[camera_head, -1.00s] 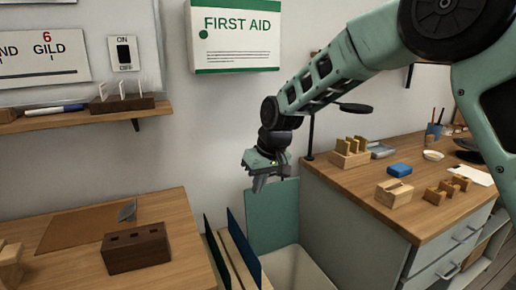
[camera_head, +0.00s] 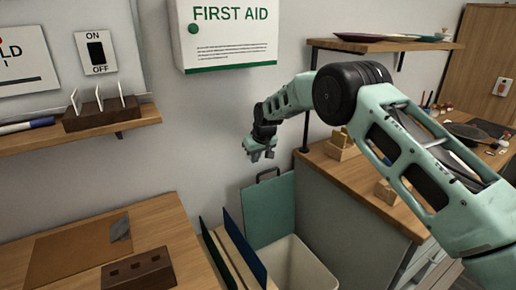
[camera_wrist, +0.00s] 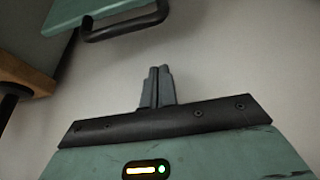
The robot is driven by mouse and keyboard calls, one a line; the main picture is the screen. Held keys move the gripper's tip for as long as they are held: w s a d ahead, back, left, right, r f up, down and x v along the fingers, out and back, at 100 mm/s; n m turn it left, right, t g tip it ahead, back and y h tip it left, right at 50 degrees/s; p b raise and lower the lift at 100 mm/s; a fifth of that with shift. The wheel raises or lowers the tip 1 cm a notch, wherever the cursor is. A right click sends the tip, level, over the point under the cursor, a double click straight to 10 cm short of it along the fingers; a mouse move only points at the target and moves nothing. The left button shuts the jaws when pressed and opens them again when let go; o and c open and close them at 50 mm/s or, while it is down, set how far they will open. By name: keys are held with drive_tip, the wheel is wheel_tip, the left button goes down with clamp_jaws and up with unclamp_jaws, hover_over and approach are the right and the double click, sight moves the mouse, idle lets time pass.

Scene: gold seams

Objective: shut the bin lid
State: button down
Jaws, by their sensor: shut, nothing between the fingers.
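The bin (camera_head: 312,264) is a pale open box on the floor between the two worktops. Its green lid (camera_head: 268,212) stands upright at the back near the wall, open. A black handle (camera_head: 267,173) sticks up from the lid's top edge. The lid's edge (camera_wrist: 87,9) and the handle (camera_wrist: 126,27) also show at the top of the wrist view. My gripper (camera_head: 261,156) is just above the handle in the head view. Its fingers (camera_wrist: 159,84) are together and empty, apart from the handle. How far they are from the wall is hard to judge.
Upright boards (camera_head: 236,250) stand left of the bin, beside a wooden table (camera_head: 85,223) with a dark block. A grey cabinet (camera_head: 345,225) with a wooden top is close on the right. The first aid box (camera_head: 228,40) hangs above my gripper.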

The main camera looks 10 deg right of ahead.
drive_tip(key=shift+s+d+f+p, duration=0.25)
drive_tip(key=shift+s+f+p, duration=0.15)
drive_tip(key=shift+s+f, duration=0.3)
drive_tip(key=shift+s+d+f+p, duration=0.2)
drive_tip(key=shift+s+f+p, duration=0.25)
drive_tip(key=shift+s, duration=0.35)
drive_tip(key=shift+s, duration=0.15)
